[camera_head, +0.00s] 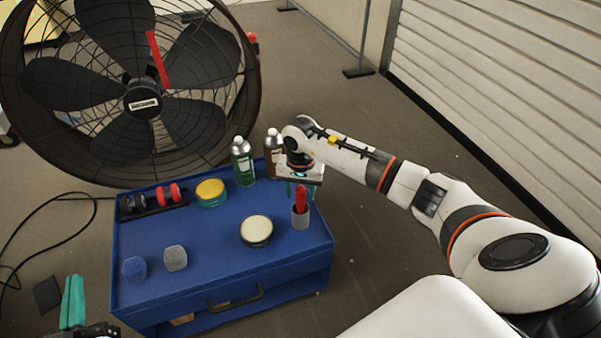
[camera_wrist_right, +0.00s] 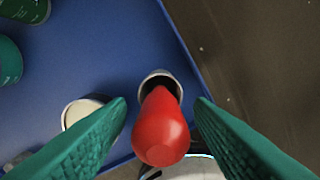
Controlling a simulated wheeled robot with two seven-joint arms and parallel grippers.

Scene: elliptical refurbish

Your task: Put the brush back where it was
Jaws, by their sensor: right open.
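The brush, seen as its red handle (camera_head: 301,198), stands upright in a light grey cup (camera_head: 300,217) near the right edge of the blue toolbox top. In the right wrist view the red handle (camera_wrist_right: 160,132) rises out of the cup (camera_wrist_right: 161,78) toward the camera; the bristle end is hidden. My right gripper (camera_wrist_right: 160,103) is open, its green fingers on either side of the handle with gaps showing. In the head view my right gripper (camera_head: 299,188) is above the cup. My left gripper (camera_head: 73,302) is partly in view at the lower left, beside the toolbox; its opening is unclear.
The blue toolbox (camera_head: 210,255) also holds a pale-topped round tin (camera_head: 256,231), a yellow-topped tin (camera_head: 210,192), a green bottle (camera_head: 242,162), a brown bottle (camera_head: 272,150) and two small lidded pots (camera_head: 175,258). A large fan (camera_head: 140,100) stands behind.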

